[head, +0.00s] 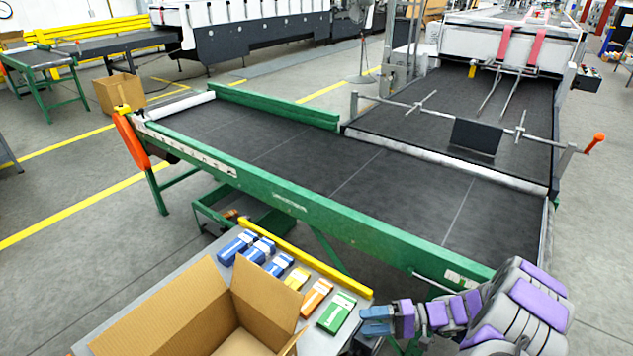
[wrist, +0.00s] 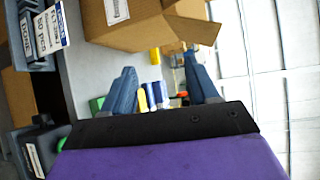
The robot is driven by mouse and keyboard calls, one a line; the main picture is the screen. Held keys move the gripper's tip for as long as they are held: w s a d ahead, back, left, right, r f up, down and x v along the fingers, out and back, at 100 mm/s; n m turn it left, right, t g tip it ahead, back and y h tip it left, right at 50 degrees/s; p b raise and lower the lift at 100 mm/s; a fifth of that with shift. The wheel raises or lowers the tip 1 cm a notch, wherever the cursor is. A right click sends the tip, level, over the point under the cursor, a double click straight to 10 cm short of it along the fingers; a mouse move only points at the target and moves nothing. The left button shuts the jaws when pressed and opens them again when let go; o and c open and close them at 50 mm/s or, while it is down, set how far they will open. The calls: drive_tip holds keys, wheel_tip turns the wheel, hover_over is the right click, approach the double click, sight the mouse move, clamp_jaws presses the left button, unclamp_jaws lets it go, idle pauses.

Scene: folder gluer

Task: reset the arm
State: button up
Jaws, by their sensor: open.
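My gripper (head: 376,320) is at the lower right of the head view, just right of the table with the box. In the wrist view my gripper (wrist: 163,85) has its two blue fingers spread apart, with nothing between them in its grasp. My arm is folded, with purple and grey links at the lower right. The fingers are close to the right edge of the table, near a green carton (head: 337,313), and do not clearly touch anything.
An open cardboard box (head: 170,312) stands on the grey table (head: 140,302). Blue cartons (head: 237,247), a yellow carton (head: 297,279) and an orange carton (head: 316,298) lie beside it. A green-framed conveyor (head: 290,200) runs behind. Grey floor is open at left.

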drive_tip(key=s+a+r+n+g+h, duration=0.2)
drive_tip(key=s+a+r+g+h, duration=0.15)
drive_tip(key=s+r, duration=0.35)
drive_tip(key=s+a+r+n+g+h, duration=0.25)
drive_tip(key=s+a+r, duration=0.3)
drive_tip(key=r, duration=0.35)
drive_tip(key=s+d+r+m+t+h, duration=0.1)
drive_tip(key=s+d+r+h, duration=0.2)
drive_tip(key=s, duration=0.5)
drive_tip(key=s+d+r+m+t+h, duration=0.1)
drive_tip(key=s+d+r+t+h, duration=0.1)
drive_tip(key=s+h, duration=0.4)
drive_tip(key=s+d+r, duration=0.1)
drive_tip(key=s+d, duration=0.1)
drive_tip(key=s, duration=0.1)
drive_tip(key=shift+s+d+t+h, duration=0.3)
drive_tip(key=shift+d+h, duration=0.1)
drive_tip(key=shift+s+d+r+m, duration=0.1)
drive_tip(key=shift+s+d+m, duration=0.25)
drive_tip(key=shift+s+d, duration=0.1)
drive_tip(key=shift+w, duration=0.15)
